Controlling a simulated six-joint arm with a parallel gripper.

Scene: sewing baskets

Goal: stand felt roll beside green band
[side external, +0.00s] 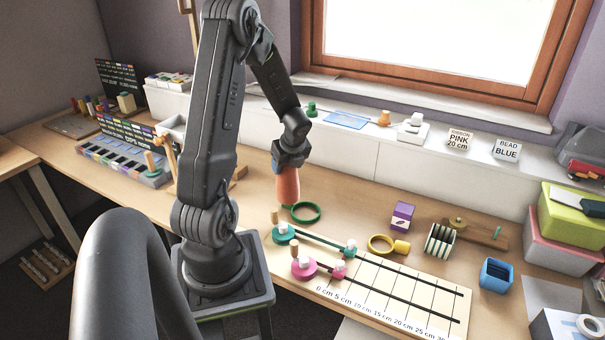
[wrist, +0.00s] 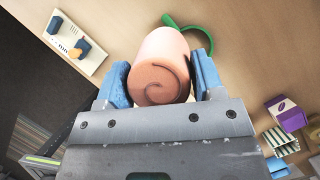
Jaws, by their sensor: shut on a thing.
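The felt roll (side external: 287,186) is salmon-coloured and upright in my gripper (side external: 288,166), just left of the green band (side external: 305,212). In the wrist view the roll (wrist: 160,68) shows its spiral end between the two blue fingers of my gripper (wrist: 161,82), which are shut on it. The green band (wrist: 197,31) is a ring with a tab, lying flat on the table; in the wrist view it is partly behind the roll. The roll's lower end is close to the band's tab. I cannot tell whether the roll's bottom touches the table.
The table behind the band is clear.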

